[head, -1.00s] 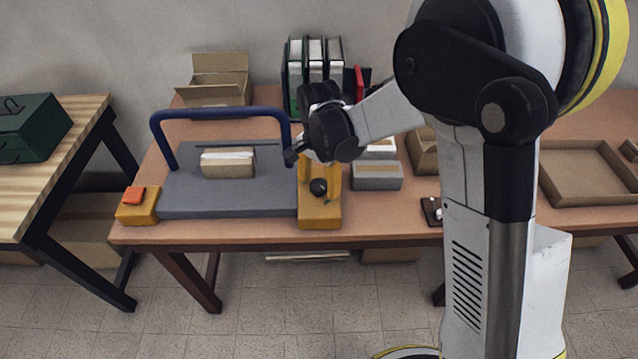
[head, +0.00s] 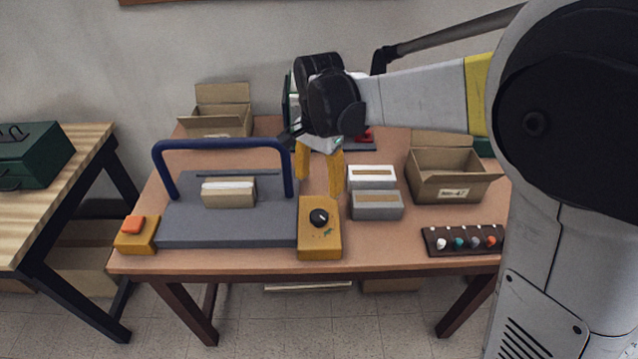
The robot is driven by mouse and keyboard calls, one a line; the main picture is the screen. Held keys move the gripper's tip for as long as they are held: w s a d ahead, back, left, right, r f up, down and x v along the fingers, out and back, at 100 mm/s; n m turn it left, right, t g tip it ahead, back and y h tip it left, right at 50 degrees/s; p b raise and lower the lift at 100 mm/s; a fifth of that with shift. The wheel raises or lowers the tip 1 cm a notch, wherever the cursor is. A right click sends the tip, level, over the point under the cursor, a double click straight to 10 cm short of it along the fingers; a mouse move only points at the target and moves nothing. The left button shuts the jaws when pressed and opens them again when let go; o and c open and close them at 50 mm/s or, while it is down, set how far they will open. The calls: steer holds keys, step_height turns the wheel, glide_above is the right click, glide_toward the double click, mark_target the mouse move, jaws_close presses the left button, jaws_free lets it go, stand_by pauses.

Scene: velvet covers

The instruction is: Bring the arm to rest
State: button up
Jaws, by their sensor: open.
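My gripper (head: 320,188) is in the head view with its two yellow fingers pointing down and spread apart. It is open, with nothing seen between the fingers. It hangs above the table (head: 400,236), behind and above a yellow control box (head: 320,243) with a black knob (head: 319,217). My arm reaches in from the right and hides part of the table's right side.
A grey press-like machine (head: 230,228) with a blue bar (head: 222,144) holds a small box (head: 228,194). An orange button (head: 133,224) stands at left. Grey boxes (head: 376,206), an open carton (head: 450,186) and a strip of knobs (head: 464,242) lie right.

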steer(key=s+d+r+n+t, duration=0.3)
steer(key=s+d+n, duration=0.1)
steer(key=s+d, duration=0.3)
steer(key=s+d+r+n+t, duration=0.2)
steer(key=s+d+n+t, duration=0.2)
steer(key=s+d, duration=0.4)
steer(key=s, duration=0.3)
steer(key=shift+d+r, duration=0.2)
steer(key=shift+r, duration=0.2)
